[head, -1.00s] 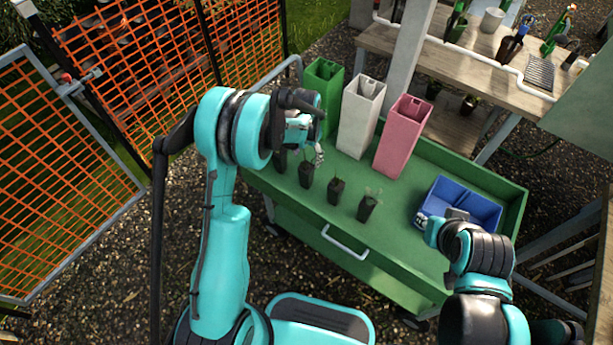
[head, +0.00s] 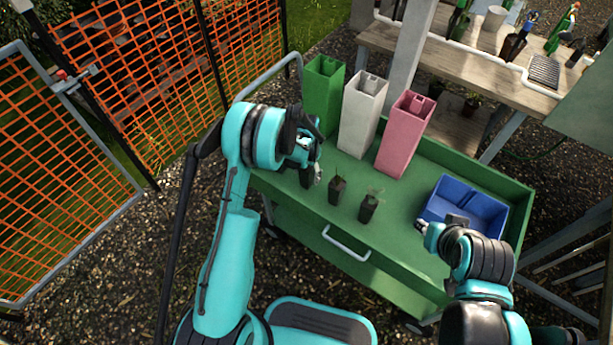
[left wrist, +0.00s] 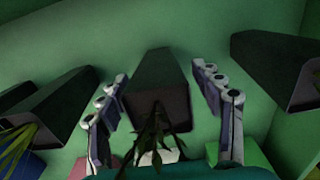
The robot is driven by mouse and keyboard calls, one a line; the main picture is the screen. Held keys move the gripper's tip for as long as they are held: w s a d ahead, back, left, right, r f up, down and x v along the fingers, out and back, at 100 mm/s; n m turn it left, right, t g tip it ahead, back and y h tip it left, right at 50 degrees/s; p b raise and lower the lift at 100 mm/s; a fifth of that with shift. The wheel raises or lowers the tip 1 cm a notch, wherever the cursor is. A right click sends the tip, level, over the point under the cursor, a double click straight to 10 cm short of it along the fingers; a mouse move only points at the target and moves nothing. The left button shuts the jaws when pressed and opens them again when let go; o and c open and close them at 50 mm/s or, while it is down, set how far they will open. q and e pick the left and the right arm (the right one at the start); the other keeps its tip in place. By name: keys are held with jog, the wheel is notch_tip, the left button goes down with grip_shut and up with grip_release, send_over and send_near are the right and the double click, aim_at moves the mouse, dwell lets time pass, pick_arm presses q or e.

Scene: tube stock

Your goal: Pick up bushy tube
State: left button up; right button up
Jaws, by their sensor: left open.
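In the left wrist view a dark square plant tube (left wrist: 158,85) with a leafy green plant (left wrist: 158,138) lies between the fingers of my left gripper (left wrist: 162,103). The fingers are open, one on each side, with small gaps to the tube. In the head view my left gripper (head: 314,172) is low over the cart's left part and hides the tubes there. Two dark tubes with small plants, one (head: 338,191) and another (head: 369,208), stand to its right. My right gripper (head: 430,231) is beside the blue tray; its fingers are too small to read.
The green cart (head: 405,215) also holds a green (head: 322,95), a white (head: 360,115) and a pink (head: 403,135) tall bin behind the tubes. A blue divided tray (head: 437,209) is at right. Neighbouring tubes flank the gripper in the left wrist view, left (left wrist: 50,100) and right (left wrist: 275,65).

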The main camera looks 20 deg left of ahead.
pick_arm(q)
jog(key=shift+r, duration=0.1)
jog(key=shift+c, duration=0.4)
jog(key=c, duration=1.3)
jog(key=shift+c, duration=0.2)
